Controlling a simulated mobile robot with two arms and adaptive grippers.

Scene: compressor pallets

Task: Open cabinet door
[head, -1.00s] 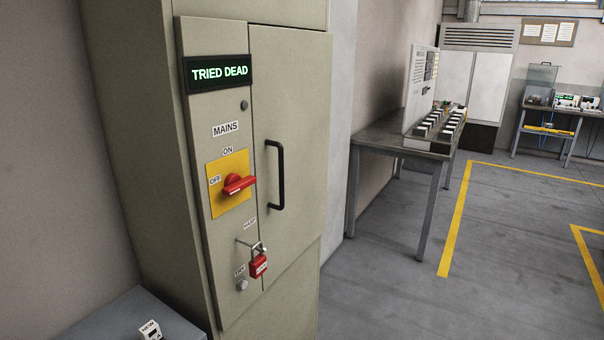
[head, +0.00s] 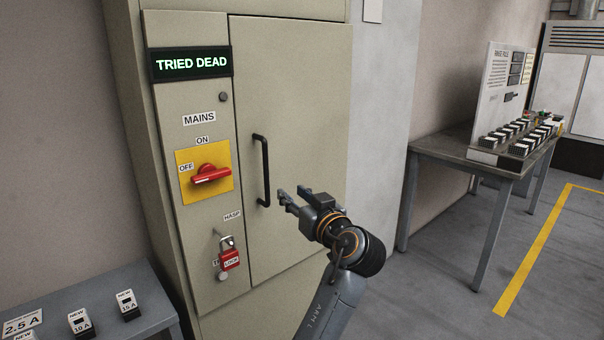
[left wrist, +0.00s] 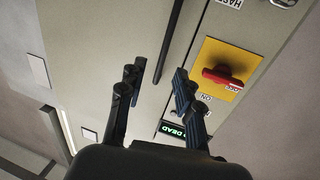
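The beige cabinet door (head: 310,110) is closed, with a black vertical bar handle (head: 263,170) near its left edge. My left gripper (head: 288,194) is just right of the handle's lower part and looks apart from it. In the left wrist view my left gripper (left wrist: 153,85) has its fingers spread with nothing held, and the handle (left wrist: 172,40) shows between and beyond them. The door (left wrist: 105,45) fills the area behind. My right gripper is in neither view.
Left of the door, a panel carries a lit "TRIED DEAD" sign (head: 191,64), a red mains switch (head: 211,174) pointing to OFF and a red padlock (head: 230,260). A grey table (head: 150,295) with fuse boxes stands at lower left. A bench (head: 440,145) stands right.

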